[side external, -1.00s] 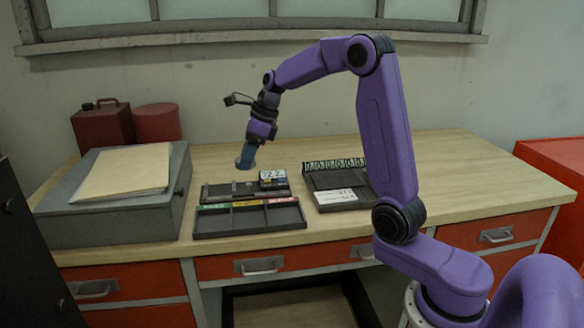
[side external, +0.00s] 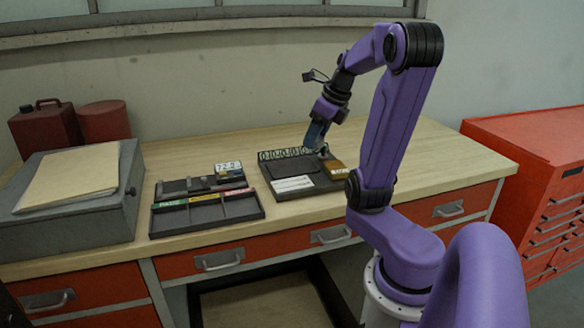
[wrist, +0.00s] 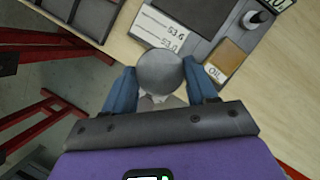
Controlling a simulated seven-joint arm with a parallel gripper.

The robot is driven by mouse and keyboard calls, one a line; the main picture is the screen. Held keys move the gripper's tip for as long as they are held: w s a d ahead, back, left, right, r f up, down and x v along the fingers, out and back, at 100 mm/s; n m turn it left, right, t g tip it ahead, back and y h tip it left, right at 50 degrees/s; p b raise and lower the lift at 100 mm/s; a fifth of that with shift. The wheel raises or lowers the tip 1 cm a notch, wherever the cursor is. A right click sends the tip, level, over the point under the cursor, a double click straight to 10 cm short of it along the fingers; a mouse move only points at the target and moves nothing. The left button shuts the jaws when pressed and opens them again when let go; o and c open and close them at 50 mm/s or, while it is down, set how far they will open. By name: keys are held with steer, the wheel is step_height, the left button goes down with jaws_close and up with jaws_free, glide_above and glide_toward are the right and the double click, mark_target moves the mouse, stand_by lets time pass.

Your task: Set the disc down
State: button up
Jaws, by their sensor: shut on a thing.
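My gripper (side external: 316,140) is over the back right part of the right-hand dark tray (side external: 277,176). In the wrist view its blue fingers (wrist: 160,88) are shut on a round grey disc (wrist: 159,68), one finger on each side. A paler piece shows just below the disc between the fingers. The tray (wrist: 212,28) lies beyond the disc in the wrist view, with a white card of handwritten numbers and an amber pad marked OIL (wrist: 226,60). In the side view the disc cannot be made out, and I cannot tell its height above the tray.
A sorting tray (side external: 208,211) with green, yellow and red labels stands to the left, below a dark rack with a number card (side external: 228,169). A small dark round piece (wrist: 255,19) stands near the OIL pad. A grey box (side external: 75,215) with a folder is at far left.

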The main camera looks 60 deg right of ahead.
steer(key=shift+w+d+f, duration=0.15)
steer(key=shift+d+f, duration=0.15)
steer(key=shift+d, duration=0.1)
steer(key=w+d+f, duration=0.3)
steer(key=w+d, duration=0.2)
steer(key=w, duration=0.1)
glide_toward(290, 166)
steer(key=shift+w+a+f, duration=0.4)
steer(key=shift+w+a, duration=0.1)
steer(key=shift+w, duration=0.1)
steer(key=shift+w+d+f, duration=0.25)
steer(key=shift+w+f, duration=0.05)
steer(key=shift+f, duration=0.15)
steer(key=shift+w+d+f, duration=0.25)
steer(key=shift+w+f, duration=0.05)
steer(key=shift+f, duration=1.6)
steer(key=shift+f, duration=0.15)
steer(key=o, duration=1.4)
steer(key=shift+o, duration=0.2)
